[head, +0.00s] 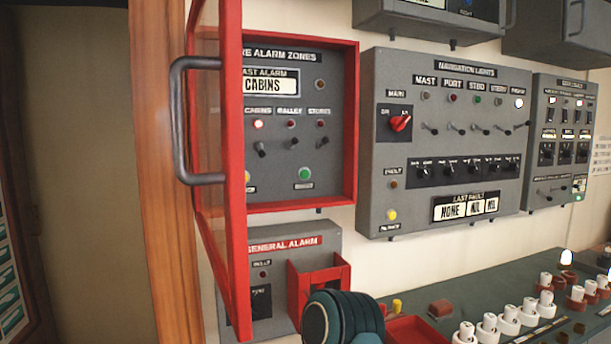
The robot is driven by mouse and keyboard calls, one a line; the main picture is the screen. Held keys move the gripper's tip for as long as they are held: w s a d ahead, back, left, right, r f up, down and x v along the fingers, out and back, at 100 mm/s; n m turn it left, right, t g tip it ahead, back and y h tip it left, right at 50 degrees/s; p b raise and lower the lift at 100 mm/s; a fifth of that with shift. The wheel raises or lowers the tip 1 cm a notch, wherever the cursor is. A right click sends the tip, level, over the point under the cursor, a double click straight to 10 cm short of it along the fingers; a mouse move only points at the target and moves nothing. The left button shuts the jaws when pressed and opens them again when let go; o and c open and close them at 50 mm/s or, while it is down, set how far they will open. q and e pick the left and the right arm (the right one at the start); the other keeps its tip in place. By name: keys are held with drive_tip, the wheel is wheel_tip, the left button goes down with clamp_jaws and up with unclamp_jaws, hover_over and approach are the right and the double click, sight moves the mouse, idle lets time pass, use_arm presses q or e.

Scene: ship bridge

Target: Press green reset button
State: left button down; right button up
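The green button (304,174) sits at the lower right of the fire alarm zones panel (275,110), with a small label below it that is too blurred to read. The panel is a grey plate in a red box. Its red-framed door (236,160) stands open towards me at the left and covers the panel's left edge, including part of a yellow button. The door has a grey handle (183,120). The way to the green button is uncovered from this view. Neither of my grippers is in view.
A general alarm box (320,240) with a red guard hangs below. The navigation lights panel (440,150) is to the right. A dark console (420,310) with several white-topped knobs juts out below. A dark rounded shape blocks part of the bottom middle.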

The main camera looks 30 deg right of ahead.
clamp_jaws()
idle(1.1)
